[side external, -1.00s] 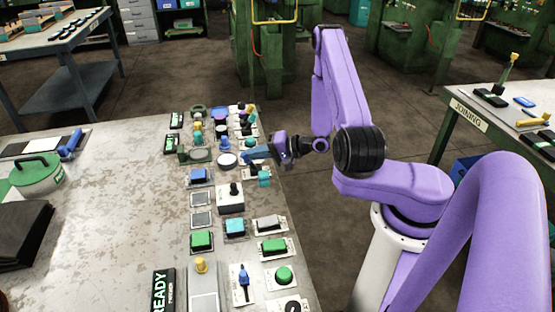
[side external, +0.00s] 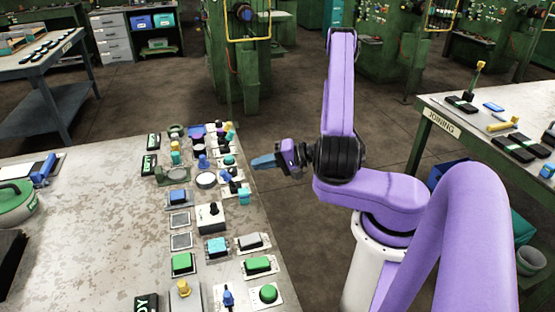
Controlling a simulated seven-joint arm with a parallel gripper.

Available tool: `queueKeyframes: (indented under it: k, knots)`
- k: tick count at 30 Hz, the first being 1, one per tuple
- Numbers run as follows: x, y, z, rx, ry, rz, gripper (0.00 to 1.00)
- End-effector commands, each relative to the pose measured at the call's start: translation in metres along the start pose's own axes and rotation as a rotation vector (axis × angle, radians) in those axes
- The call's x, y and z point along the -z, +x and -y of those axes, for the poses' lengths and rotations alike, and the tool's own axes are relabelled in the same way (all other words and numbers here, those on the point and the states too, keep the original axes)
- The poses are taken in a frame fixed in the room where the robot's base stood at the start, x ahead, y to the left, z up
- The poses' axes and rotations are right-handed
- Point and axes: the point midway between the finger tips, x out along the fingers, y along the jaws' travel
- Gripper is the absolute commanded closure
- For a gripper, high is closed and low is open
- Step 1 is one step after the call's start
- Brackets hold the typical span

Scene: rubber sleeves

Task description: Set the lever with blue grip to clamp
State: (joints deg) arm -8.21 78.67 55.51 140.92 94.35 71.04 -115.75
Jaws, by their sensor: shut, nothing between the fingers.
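Several blue-topped controls stand on the table's crowded right side, and I cannot tell for sure which is the lever with the blue grip. One blue upright grip (side external: 228,297) is at the near end. A blue knob (side external: 203,161) and a small blue handle (side external: 226,177) are farther back, left of my gripper. Any clamp marking is too small to read. My gripper (side external: 258,163) has blue fingers, shut and empty. It points left, just off the right side of the control rows, and appears apart from every control.
The worn tabletop (side external: 90,220) to the left is mostly clear. A green-lidded object (side external: 12,203) sits far left.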

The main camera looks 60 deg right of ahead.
Motion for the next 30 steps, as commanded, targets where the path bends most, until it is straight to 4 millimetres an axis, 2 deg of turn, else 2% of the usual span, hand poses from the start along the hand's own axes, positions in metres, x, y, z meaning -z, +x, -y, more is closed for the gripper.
queueKeyframes:
  k: [1,6,12,25,30]
  knots:
    - [0.002,-0.011,0.001,-0.001,0.002,-0.008,1.0]
    - [0.001,-0.037,0.003,-0.001,0.001,-0.005,1.0]
    - [0.0,-0.051,0.004,-0.001,0.002,-0.002,1.0]
    - [-0.001,-0.051,0.005,0.0,0.0,0.008,1.0]
    - [-0.009,-0.043,0.016,0.007,-0.022,0.113,1.0]
